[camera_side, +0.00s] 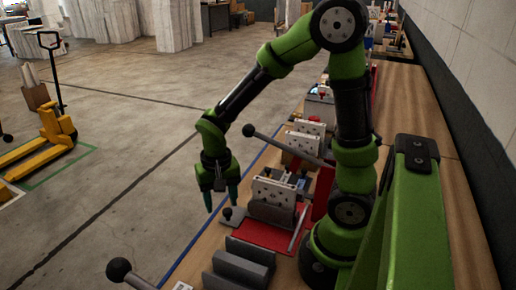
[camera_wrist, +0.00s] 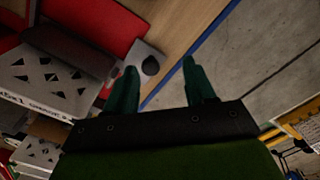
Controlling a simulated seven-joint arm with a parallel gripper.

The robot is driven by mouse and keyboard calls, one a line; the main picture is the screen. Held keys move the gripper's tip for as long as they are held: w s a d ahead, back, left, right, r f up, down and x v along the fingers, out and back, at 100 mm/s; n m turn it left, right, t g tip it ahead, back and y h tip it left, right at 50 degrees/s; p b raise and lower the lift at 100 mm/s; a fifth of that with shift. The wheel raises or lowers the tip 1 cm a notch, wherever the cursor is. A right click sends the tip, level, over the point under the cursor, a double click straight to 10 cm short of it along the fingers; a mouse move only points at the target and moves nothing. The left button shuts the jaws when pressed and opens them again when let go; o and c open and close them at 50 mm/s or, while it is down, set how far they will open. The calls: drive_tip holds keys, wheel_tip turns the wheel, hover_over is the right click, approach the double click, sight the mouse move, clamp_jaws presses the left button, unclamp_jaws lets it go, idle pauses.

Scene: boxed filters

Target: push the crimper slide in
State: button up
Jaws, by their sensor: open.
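The crimper (camera_side: 274,191) stands on the bench with an upright perforated metal plate, a dark rounded block and a red base (camera_side: 262,234). Its slide (camera_side: 239,217) is a grey plate with a dark knob (camera_side: 227,213), sticking out on the side toward the bench's left edge. In the wrist view the knob (camera_wrist: 150,65) and part of the grey plate show beside the red base (camera_wrist: 110,22). My gripper (camera_side: 221,206) is open and empty, fingers pointing down, close to the knob. In the wrist view the knob appears between the fingers (camera_wrist: 160,68); I cannot tell whether they touch it.
A grey channel-shaped block (camera_side: 243,262) sits in front of the crimper. A ball-ended lever (camera_side: 285,145) slants across behind it, and another (camera_side: 120,271) juts out at the front. More bench devices (camera_side: 305,135) stand farther back. Open floor (camera_side: 130,190) lies left of the bench.

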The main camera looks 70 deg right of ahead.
wheel_tip(320, 180, up, 12)
drive_tip(key=d+r+t, duration=0.1)
drive_tip(key=d+r, duration=0.2)
drive_tip(key=d, duration=0.3)
drive_tip(key=d+r+t+h, duration=0.1)
drive_tip(key=d+r, duration=0.3)
drive_tip(key=d, duration=0.3)
drive_tip(key=d+r+m+t+h, duration=0.1)
drive_tip(key=d+r+t, duration=0.1)
drive_tip(key=d, duration=0.4)
drive_tip(key=shift+w+d+r, duration=0.35)
drive_tip(key=shift+w+r, duration=0.05)
drive_tip(key=shift+r, duration=0.45)
drive_tip(key=n+g+y, duration=0.1)
drive_tip(key=g+y, duration=0.1)
drive_tip(key=g, duration=0.2)
hover_over(227, 210)
wheel_tip(227, 210, down, 12)
wheel_tip(227, 210, down, 16)
drive_tip(key=shift+r, duration=0.15)
